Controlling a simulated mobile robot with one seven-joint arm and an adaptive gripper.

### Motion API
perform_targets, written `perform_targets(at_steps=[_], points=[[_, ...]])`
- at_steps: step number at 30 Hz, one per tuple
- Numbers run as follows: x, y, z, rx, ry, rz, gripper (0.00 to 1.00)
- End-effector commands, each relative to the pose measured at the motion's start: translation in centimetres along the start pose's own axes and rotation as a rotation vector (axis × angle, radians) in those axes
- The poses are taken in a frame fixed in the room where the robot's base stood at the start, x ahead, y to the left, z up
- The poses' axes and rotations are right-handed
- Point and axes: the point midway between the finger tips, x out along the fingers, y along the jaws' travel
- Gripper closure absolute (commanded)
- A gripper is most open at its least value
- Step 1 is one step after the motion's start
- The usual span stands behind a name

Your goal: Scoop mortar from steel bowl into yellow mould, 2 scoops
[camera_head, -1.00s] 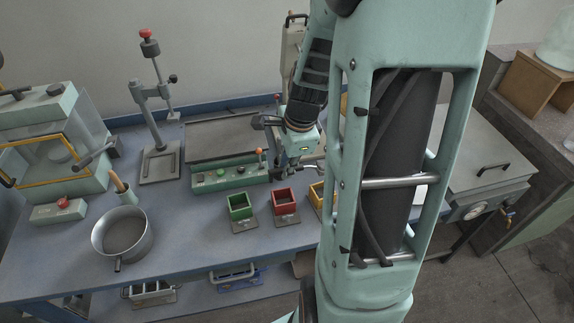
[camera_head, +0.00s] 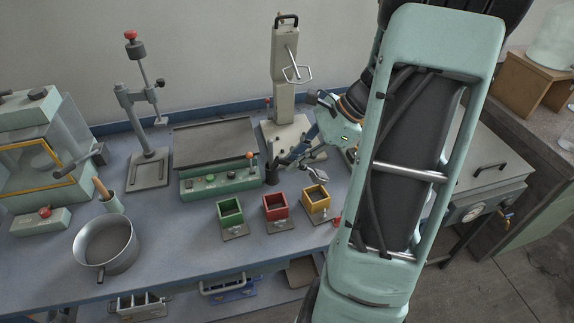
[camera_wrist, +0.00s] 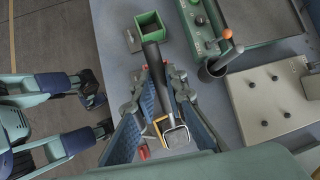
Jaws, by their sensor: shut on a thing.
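My gripper (camera_wrist: 165,100) is shut on the dark handle of a scoop (camera_wrist: 153,60). The scoop's square metal head is tilted towards the wrist camera; its inside looks grey, and I cannot tell whether it holds mortar. In the head view my gripper (camera_head: 298,158) is above the bench, behind the yellow mould (camera_head: 316,201). In the wrist view the yellow mould is mostly hidden behind the scoop head. The steel bowl (camera_head: 106,245) stands at the front left of the bench, far from my gripper, and looks grey inside.
A red mould (camera_head: 276,208) and a green mould (camera_head: 230,211) stand left of the yellow one. A dark cup (camera_wrist: 215,68) stands near the green control box (camera_head: 215,182). A tall grey press (camera_head: 284,80) rises behind my gripper. The bench front between bowl and moulds is clear.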

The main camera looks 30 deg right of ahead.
Motion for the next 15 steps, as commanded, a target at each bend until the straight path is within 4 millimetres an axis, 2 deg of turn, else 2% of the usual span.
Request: perform_targets(at_steps=[15], points=[[-3.0,-0.6,-2.5,0.078,-0.363,0.001,1.0]])
